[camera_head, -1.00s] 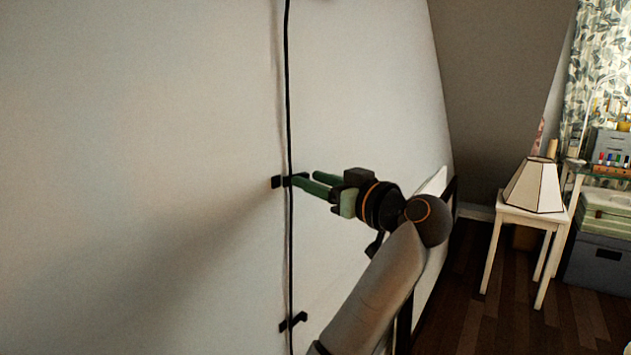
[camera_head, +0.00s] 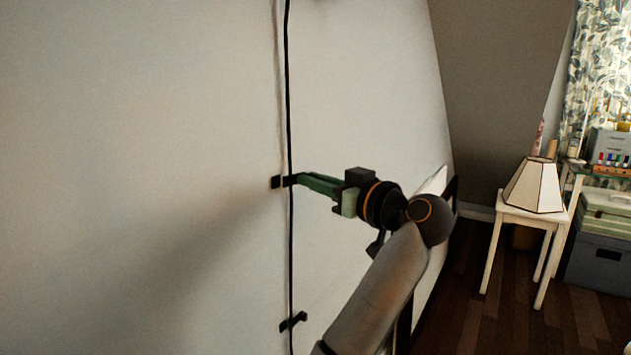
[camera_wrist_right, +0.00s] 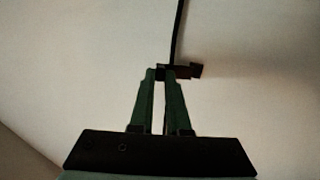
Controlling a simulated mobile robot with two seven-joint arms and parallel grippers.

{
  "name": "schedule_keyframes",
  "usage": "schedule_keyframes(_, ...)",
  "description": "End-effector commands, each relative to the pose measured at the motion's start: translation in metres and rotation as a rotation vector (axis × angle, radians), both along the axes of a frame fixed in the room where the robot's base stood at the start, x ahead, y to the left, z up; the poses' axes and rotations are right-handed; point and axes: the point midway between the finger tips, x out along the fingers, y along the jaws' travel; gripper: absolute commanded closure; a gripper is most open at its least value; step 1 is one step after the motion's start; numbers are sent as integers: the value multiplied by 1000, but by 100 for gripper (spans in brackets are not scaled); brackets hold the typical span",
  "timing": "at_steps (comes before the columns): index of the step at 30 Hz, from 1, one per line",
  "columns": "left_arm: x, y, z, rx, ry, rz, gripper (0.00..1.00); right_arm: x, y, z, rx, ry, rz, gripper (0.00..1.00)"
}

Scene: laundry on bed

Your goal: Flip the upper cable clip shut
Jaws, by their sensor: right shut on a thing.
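The upper cable clip (camera_head: 277,183) is a small black clip on the pale wall, with the black cable (camera_head: 288,90) running down through it. In the right wrist view the clip (camera_wrist_right: 196,71) shows just beyond the fingertips, with the cable (camera_wrist_right: 179,30) rising above it. My right gripper (camera_head: 301,180) has its green fingers together at the clip's right side, shut on a dark part of the clip, seemingly its flap. In the wrist view the right gripper (camera_wrist_right: 161,75) covers part of the clip. How far the flap is open is hidden. My left gripper is not in view.
A lower black cable clip (camera_head: 293,321) is on the wall below, on the same cable. A white side table (camera_head: 520,217) with a lamp (camera_head: 536,186) stands at the right. A dark storage box (camera_head: 600,255) is beside it. The wall left of the cable is bare.

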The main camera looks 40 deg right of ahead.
Motion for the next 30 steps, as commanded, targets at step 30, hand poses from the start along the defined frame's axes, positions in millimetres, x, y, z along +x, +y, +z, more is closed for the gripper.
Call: schedule_keyframes(30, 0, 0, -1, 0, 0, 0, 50, 15, -6, 1, 1, -1, 287, 84)
